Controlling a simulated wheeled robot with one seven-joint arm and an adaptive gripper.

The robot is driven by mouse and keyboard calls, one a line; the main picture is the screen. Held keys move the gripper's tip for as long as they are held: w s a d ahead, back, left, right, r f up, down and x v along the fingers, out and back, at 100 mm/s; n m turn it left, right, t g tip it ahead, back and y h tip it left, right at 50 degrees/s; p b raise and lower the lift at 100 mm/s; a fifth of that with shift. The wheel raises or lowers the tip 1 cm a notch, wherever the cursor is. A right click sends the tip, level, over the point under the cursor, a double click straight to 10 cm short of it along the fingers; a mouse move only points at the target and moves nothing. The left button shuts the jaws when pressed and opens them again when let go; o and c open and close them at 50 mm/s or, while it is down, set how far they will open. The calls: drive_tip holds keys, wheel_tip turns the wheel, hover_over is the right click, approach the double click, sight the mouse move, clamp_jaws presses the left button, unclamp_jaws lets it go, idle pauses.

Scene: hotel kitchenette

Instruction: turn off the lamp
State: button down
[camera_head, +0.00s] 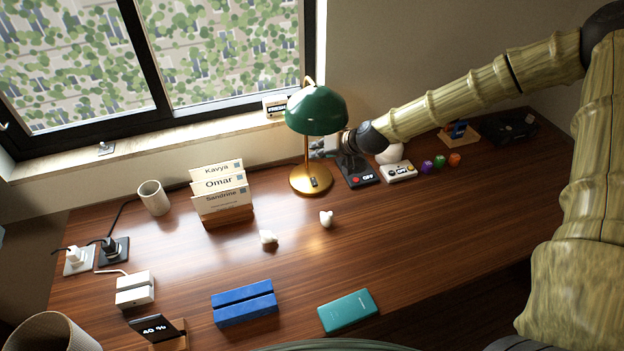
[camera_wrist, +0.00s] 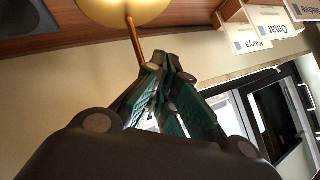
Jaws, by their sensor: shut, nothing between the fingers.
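The lamp (camera_head: 317,112) stands at the back of the desk, with a green domed shade, gold stem and round gold base. A small dark switch (camera_head: 314,182) sits on its base. My gripper (camera_head: 322,147) is shut and empty, just right of the stem and below the shade's right edge. In the wrist view the lamp's gold base (camera_wrist: 125,8) and stem (camera_wrist: 133,42) show upside down. The shut fingertips (camera_wrist: 165,62) appear beside the stem; I cannot tell whether they touch it. The switch is not visible there.
A black box (camera_head: 359,181) with a red button and a white box (camera_head: 399,171), both reading "OFF", sit right of the lamp. Small coloured dice (camera_head: 440,161) lie beyond. A card holder (camera_head: 228,216) stands left.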

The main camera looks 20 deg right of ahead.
sight(315, 178)
drive_tip(key=shift+w+f+b, duration=0.25)
drive_tip(key=shift+f+b, duration=1.15)
drive_tip(key=shift+f, duration=0.65)
drive_tip(key=shift+w+f+b, duration=0.2)
drive_tip(key=shift+f+b, duration=1.15)
drive_tip(key=shift+f, duration=0.65)
drive_tip(key=shift+f, duration=0.1)
drive_tip(key=shift+f+b, duration=0.3)
drive_tip(key=shift+b, duration=0.1)
drive_tip(key=shift+w+f, duration=0.1)
drive_tip(key=shift+f, duration=0.15)
drive_tip(key=shift+r, duration=0.1)
drive_tip(key=shift+r, duration=0.65)
drive_tip(key=shift+s+r+p, duration=0.2)
drive_tip(key=shift+r+p, duration=0.75)
drive_tip(key=shift+r, duration=0.3)
drive_tip(key=shift+s+r+p, duration=0.2)
drive_tip(key=shift+r+p, duration=0.7)
drive_tip(key=shift+r, duration=0.35)
